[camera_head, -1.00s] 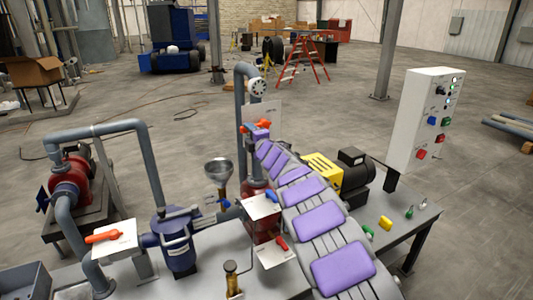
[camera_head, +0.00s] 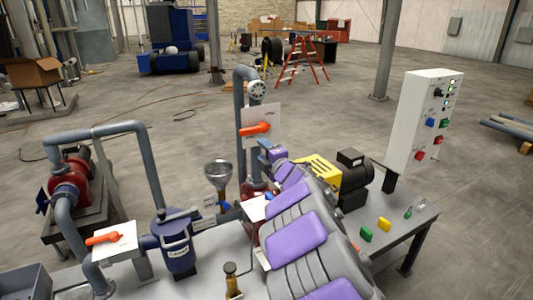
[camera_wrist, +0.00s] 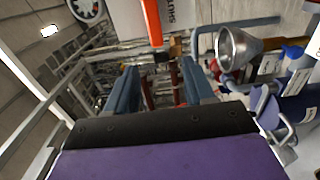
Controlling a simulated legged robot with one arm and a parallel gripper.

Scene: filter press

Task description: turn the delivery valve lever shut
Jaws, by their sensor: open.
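An orange lever (camera_head: 255,128) sits on a white plate (camera_head: 274,112) on the upright grey pipe and lies nearly level across it. In the wrist view the orange lever (camera_wrist: 151,20) shows at the top edge, beside a plate with the word SHUT; its far end is cut off. My gripper (camera_head: 268,150) is just below and to the right of the lever, apart from it in the picture. In the wrist view my gripper (camera_wrist: 160,88) has its two blue-grey fingers spread with nothing between them.
A second orange lever (camera_head: 103,238) is on a plate at the left. A funnel (camera_head: 218,172) stands left of my arm, and a round gauge (camera_head: 257,88) is above the plate. My arm hides part of the bench.

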